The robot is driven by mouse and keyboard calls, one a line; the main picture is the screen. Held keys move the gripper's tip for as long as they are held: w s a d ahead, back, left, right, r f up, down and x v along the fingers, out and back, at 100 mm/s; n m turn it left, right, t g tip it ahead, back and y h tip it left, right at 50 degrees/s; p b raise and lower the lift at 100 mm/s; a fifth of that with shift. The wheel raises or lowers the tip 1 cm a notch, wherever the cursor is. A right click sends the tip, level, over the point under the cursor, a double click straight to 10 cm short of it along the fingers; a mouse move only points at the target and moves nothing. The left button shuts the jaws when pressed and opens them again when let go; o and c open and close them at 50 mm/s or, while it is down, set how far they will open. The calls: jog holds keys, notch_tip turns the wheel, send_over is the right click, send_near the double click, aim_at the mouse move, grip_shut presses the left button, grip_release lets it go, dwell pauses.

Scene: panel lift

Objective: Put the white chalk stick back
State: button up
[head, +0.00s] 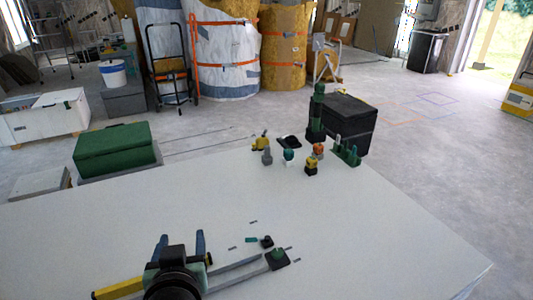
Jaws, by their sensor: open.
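My gripper (182,236) is at the lower left, over the near part of the white tabletop (140,215). Its two blue fingers are apart, with nothing visible between them. I cannot pick out a white chalk stick for certain. A small green rack (346,154) at the table's far right holds short upright sticks; one pale stick (338,141) stands at its left end, but I cannot tell whether it is chalk. Several small thin pieces lie right of my gripper, including a teal one (251,240); they look dark or teal.
A dark green block (278,259) and a small black piece (266,241) lie right of my gripper. A yellow bar (118,288) is at its left. Small coloured figures (311,166) and a dark green bottle-like thing (317,112) stand near the far edge. The table's middle is clear.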

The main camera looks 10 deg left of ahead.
jog(key=w+d+r+m+t+h, duration=0.1)
jog(key=d+r+t, duration=0.35)
jog(key=r, duration=0.85)
jog(key=d+r+m+t, duration=0.1)
jog(key=d+r+t, duration=0.4)
jog(key=r, duration=0.8)
jog(key=s+d+r+m+t+h, duration=0.1)
jog(key=s+d+r, duration=0.3)
jog(key=r, duration=0.4)
jog(key=s+d+r+t+h, duration=0.2)
jog(key=s+d+r+t, duration=0.2)
jog(key=r, duration=0.4)
jog(key=shift+s+d+m+h, duration=0.4)
jog(key=shift+s+d, duration=0.35)
jog(key=shift+s, duration=0.35)
jog(key=shift+r, duration=0.1)
notch_tip(320, 180, up, 31)
jog(key=p, duration=3.1)
jog(key=shift+a, duration=0.1)
